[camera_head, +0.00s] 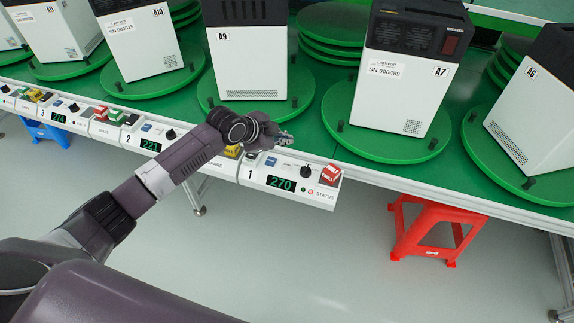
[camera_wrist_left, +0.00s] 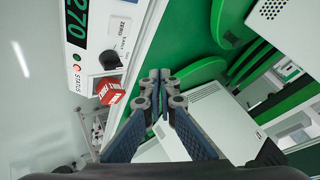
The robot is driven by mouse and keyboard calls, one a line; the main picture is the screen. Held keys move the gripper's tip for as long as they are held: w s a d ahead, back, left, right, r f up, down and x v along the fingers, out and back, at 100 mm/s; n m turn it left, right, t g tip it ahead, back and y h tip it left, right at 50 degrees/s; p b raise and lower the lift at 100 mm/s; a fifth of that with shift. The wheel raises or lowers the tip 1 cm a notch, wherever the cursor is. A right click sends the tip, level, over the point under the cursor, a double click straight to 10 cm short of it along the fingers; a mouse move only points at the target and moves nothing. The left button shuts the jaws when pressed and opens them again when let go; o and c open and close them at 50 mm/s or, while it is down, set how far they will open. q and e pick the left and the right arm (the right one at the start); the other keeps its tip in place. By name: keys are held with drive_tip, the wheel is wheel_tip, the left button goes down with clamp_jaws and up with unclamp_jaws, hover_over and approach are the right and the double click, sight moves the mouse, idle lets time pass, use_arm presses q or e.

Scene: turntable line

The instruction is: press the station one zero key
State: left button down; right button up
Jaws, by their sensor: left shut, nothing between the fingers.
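The station one panel (camera_head: 247,181) runs along the front edge of the line, with a "1" label and a green display (camera_head: 281,184) reading 270. A small blue key (camera_head: 270,161), apparently the zero key, sits left of a black knob (camera_head: 306,171). In the left wrist view, a white ZERO label (camera_wrist_left: 119,34) shows above the knob (camera_wrist_left: 110,59); only a sliver of blue shows at the top edge. My left gripper (camera_head: 288,138) is shut and empty, just behind the blue key and apart from it. Its closed fingertips show in the left wrist view (camera_wrist_left: 160,76). My right gripper is not in view.
Green turntables (camera_head: 385,141) with white and black units, including A9 (camera_head: 249,65) and A7 (camera_head: 394,87), stand behind. A red stool (camera_head: 432,231) stands below; the floor in front is clear.

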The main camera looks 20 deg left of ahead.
use_arm(q)
drive_tip(key=b, duration=0.7)
hover_over(286, 166)
wheel_tip(286, 166, down, 8)
drive_tip(key=shift+s+r, duration=0.1)
drive_tip(key=shift+r, duration=0.15)
drive_tip(key=shift+f, duration=0.6)
drive_tip(key=shift+f, duration=0.15)
drive_tip(key=shift+f+b, duration=0.25)
drive_tip(key=shift+b, duration=0.05)
idle(0.3)
